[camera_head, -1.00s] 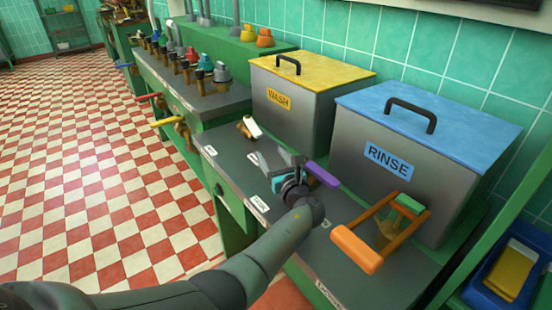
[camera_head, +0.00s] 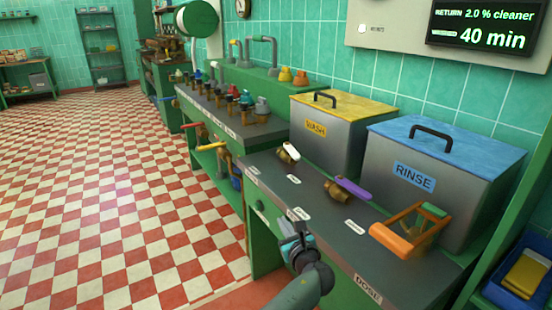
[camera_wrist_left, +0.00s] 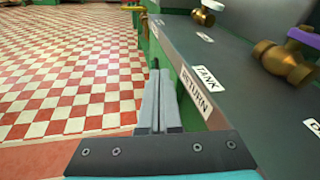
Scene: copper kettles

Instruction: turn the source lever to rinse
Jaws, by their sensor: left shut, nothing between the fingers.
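Two brass valves with levers stand on the dark grey counter (camera_head: 268,176). One has a white lever (camera_head: 291,152), in front of the yellow-lidded WASH tank (camera_head: 335,135). The other has a purple lever (camera_head: 354,188), in front of the blue-lidded RINSE tank (camera_head: 405,205). I cannot read which is the source lever. My left gripper (camera_head: 292,232) is shut and empty at the counter's front edge, apart from both levers. My right gripper is not in view.
An orange-handled frame (camera_head: 398,240) stands at the counter's right, above a DOSE label. Red (camera_head: 190,126) and yellow (camera_head: 208,146) handles stick out at the front, farther left. A blue bin (camera_head: 525,272) is at far right. The checkered floor is clear.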

